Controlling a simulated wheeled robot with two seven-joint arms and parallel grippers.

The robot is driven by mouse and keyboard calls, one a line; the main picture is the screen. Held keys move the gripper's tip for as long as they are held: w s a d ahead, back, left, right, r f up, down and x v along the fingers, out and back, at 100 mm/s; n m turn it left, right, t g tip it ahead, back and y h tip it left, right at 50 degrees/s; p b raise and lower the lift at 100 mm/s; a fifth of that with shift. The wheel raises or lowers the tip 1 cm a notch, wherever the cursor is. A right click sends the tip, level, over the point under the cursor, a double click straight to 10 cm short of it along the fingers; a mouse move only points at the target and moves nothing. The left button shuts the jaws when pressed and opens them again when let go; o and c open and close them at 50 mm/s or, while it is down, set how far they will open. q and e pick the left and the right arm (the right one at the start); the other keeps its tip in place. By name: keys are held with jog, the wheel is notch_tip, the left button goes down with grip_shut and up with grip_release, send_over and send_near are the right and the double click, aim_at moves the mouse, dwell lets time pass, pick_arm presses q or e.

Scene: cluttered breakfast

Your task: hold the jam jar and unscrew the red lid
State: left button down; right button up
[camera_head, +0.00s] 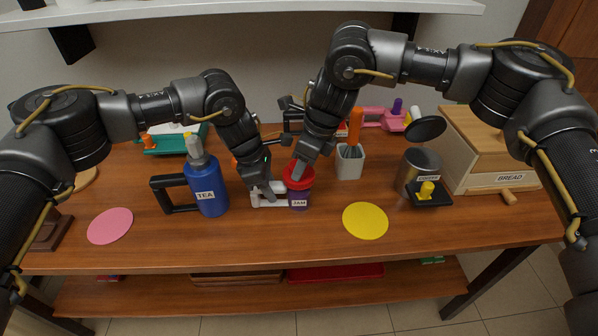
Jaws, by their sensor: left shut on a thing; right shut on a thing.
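The jam jar (298,200) stands upright near the middle of the table. It is dark purple with a white JAM label and a red lid (299,176) on top. My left gripper (270,194) comes in low from the left and is shut on the jar's body. My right gripper (300,172) comes down from above and is shut on the red lid. The lid sits at the top of the jar. Whether there is a gap between them is too small to tell. The fingers hide part of the lid and the jar's left side.
A blue TEA flask (208,192) with a black handle stands close left. A pale utensil holder (349,164), a grey canister (420,166) and a BREAD box (490,150) stand right. Pink (110,226) and yellow (365,221) discs lie in front. The front table strip is mostly clear.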

jog(key=shift+r, duration=0.85)
dwell(0.3)
jog(key=shift+r, duration=1.8)
pick_arm(q)
jog(key=shift+f, duration=0.15)
pick_arm(e)
jog(key=shift+r, duration=0.45)
grip_shut()
pick_arm(q)
jog(key=c, duration=1)
grip_release()
jog(key=shift+s, duration=0.1)
pick_arm(e)
jog(key=shift+w+f, duration=0.1)
pick_arm(q)
jog(key=shift+d, duration=0.1)
notch_tip(320, 180, up, 2)
jog(key=shift+a+v, duration=0.15)
jog(key=shift+v, duration=1.35)
jog(key=shift+a+v, duration=0.2)
jog(key=shift+v, duration=1.3)
pick_arm(e)
jog(key=shift+f, duration=0.1)
pick_arm(q)
jog(key=shift+f, duration=0.1)
